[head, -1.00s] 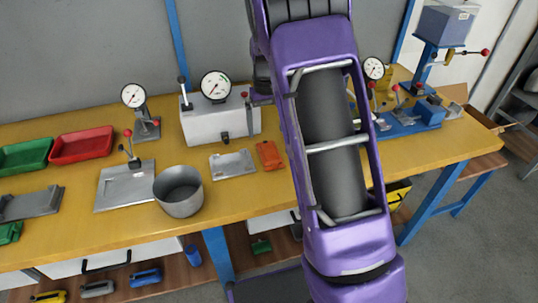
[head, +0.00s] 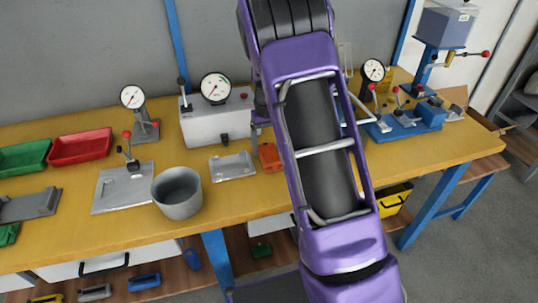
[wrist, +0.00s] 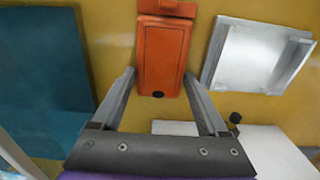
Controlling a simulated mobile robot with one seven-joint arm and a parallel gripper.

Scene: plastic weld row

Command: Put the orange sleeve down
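The orange sleeve (head: 268,157) lies on the yellow bench, just right of a small grey fixture (head: 232,166) in the head view. My arm partly hides its right side there. The head view hides most of the gripper behind my arm.
A white box with a dial gauge (head: 217,120) stands behind the sleeve. A grey pot (head: 177,193) and a flat plate fixture (head: 122,188) are to the left. A blue press (head: 418,117) stands to the right. The bench front near the sleeve is clear.

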